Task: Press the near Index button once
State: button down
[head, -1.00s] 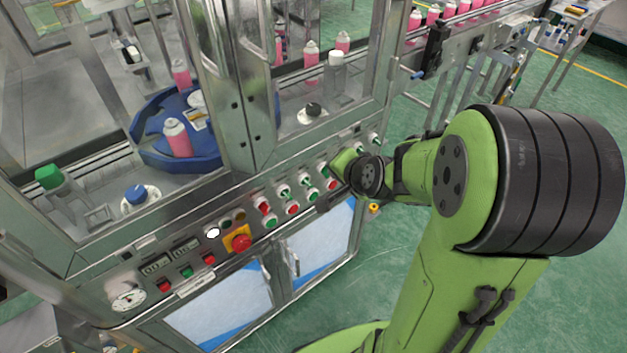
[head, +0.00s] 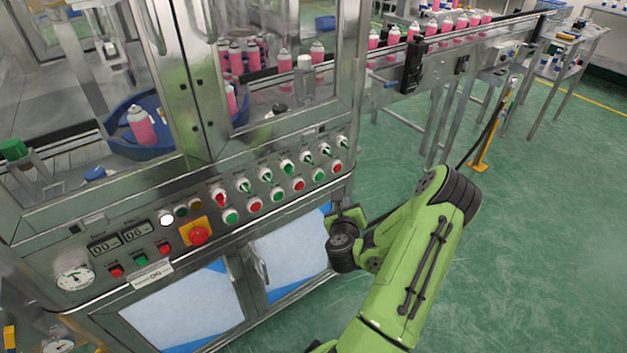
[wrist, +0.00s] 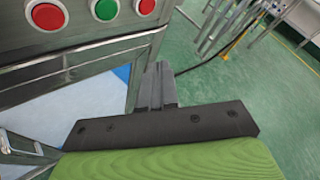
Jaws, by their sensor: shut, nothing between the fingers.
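The control panel (head: 205,222) on the machine's front carries a row of green and red push buttons below several selector switches. Button labels are not legible, so I cannot tell which is the near Index button. In the wrist view a red button (wrist: 47,15), a green button (wrist: 104,9) and another red button (wrist: 145,6) show at the top. My gripper (wrist: 155,82) is shut and empty, below these buttons and apart from them. In the head view my gripper (head: 338,208) is below the panel's right end, in front of the cabinet, partly hidden by my wrist.
A red emergency stop (head: 199,235) on a yellow plate sits mid-panel. Cabinet doors (head: 250,275) with handles are below. A conveyor (head: 455,45) with pink cans runs to the back right. The green floor (head: 520,230) at right is clear.

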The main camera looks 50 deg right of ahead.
aim_at(319, 176)
jog(key=w+d+p, duration=0.2)
jog(key=w+p, duration=0.6)
jog(key=p, duration=0.5)
jog(key=shift+w, duration=0.3)
jog(key=shift+w+r+p, duration=0.1)
jog(key=shift+w+p, duration=0.05)
jog(key=shift+p, duration=0.3)
dwell(1.2)
jog(key=shift+w+d+p, duration=0.1)
jog(key=shift+w+p, duration=0.2)
jog(key=shift+p, duration=0.05)
